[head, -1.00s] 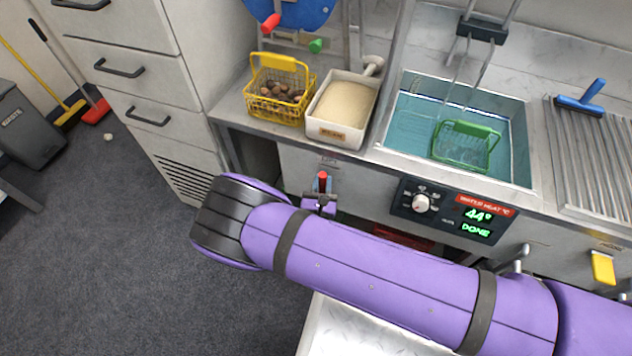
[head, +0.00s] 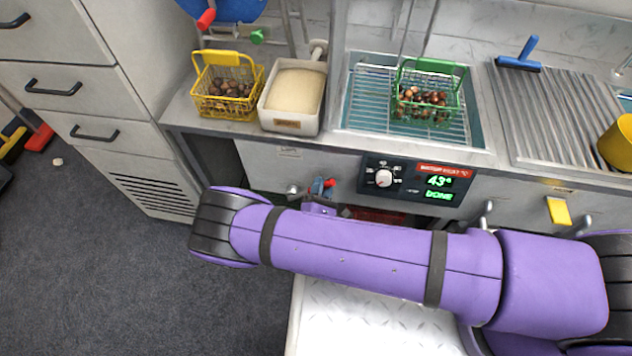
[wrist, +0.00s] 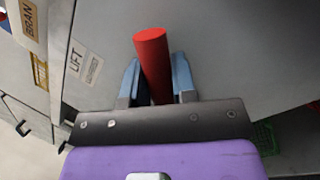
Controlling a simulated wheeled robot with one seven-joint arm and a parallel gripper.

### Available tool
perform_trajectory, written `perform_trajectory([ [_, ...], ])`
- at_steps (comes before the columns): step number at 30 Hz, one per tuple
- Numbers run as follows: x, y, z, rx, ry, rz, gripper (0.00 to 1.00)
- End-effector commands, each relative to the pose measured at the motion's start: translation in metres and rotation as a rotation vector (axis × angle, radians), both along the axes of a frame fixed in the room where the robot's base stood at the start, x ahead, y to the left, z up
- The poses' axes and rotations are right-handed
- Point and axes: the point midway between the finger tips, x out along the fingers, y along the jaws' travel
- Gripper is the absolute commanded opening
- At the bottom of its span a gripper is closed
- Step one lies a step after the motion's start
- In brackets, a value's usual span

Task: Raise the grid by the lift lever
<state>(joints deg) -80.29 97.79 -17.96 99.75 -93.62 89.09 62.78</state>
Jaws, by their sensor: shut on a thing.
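The red-handled lift lever (head: 330,183) is on the front panel below the counter, tilted to the right in the head view. In the wrist view its red grip (wrist: 153,55) stands between the blue fingers of my gripper (wrist: 155,82). My gripper (head: 317,188) is shut on it, largely hidden behind my purple arm in the head view. The wire grid (head: 361,112) lies high in the water bath, near rim level. The green basket (head: 427,65) stands on it with brown chestnuts (head: 425,98) inside.
A yellow basket (head: 229,106) with chestnuts and a bran bin (head: 290,126) stand left of the bath. The control panel (head: 415,181) reads 43° and DONE. A ribbed drainboard (head: 555,110) with a blue squeegee (head: 520,57) is at the right.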

Motion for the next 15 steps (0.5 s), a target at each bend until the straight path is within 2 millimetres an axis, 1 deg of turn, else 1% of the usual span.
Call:
perform_trajectory([
  [3, -0.0012, -0.0037, -0.0047, 0.028, 0.001, 0.0, 0.0],
  [15, -0.0019, -0.0068, -0.0083, 0.054, 0.003, -0.001, 0.0],
])
